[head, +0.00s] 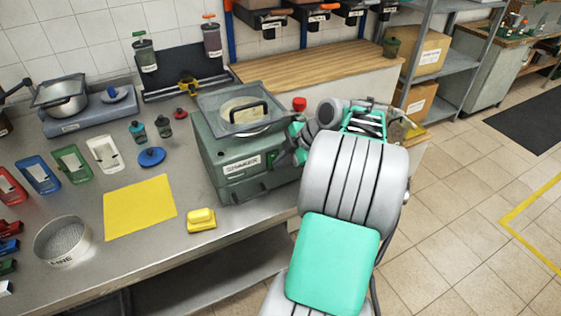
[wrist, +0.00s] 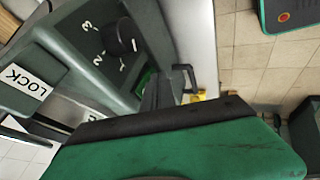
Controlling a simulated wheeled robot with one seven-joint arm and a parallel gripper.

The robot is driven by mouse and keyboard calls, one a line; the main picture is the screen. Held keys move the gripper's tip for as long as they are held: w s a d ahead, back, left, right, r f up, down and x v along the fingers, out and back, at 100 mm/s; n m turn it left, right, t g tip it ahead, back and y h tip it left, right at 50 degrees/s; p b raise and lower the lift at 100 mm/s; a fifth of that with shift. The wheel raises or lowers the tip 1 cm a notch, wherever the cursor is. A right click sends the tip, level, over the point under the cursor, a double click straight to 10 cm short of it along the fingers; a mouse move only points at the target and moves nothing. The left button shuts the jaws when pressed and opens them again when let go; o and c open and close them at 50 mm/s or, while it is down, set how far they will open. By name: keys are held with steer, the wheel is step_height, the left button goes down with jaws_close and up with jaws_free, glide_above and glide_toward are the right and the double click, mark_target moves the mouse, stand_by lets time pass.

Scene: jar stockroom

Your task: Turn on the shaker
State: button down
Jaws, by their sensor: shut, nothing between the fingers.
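The shaker (head: 240,165) is a grey-green box with a label on its front, standing at the right part of the steel bench. A pan under a clear cover (head: 240,112) sits on it. In the wrist view, its side panel shows a black dial (wrist: 122,36) with the numbers 1, 2 and 3, and a LOCK label (wrist: 27,82). A green switch (wrist: 145,80) shows below the dial, partly covered. My gripper (wrist: 165,92) is shut and empty, its dark tips close beside the switch; I cannot tell whether they touch. In the head view, my arm hides much of the shaker's right side.
A red knob (head: 299,104) stands at the shaker's back right. A yellow butter-like block (head: 201,219) and a yellow mat (head: 139,207) lie left of it. A sieve (head: 62,241) stands at the bench's front left. Open floor lies to the right.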

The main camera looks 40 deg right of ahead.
steer(key=shift+f, duration=0.1)
steer(key=b, duration=0.2)
steer(key=shift+w+f+t+b, duration=0.2)
steer(key=shift+f+t+b, duration=0.1)
steer(key=shift+f+b, duration=0.1)
steer(key=shift+r+p, duration=0.85)
steer(key=shift+r, duration=0.45)
steer(key=shift+s, duration=0.15)
steer(key=s+a+f+v, duration=0.1)
steer(key=s+v, duration=0.1)
steer(key=v, duration=1)
steer(key=shift+a, duration=0.15)
steer(key=shift+s, duration=0.1)
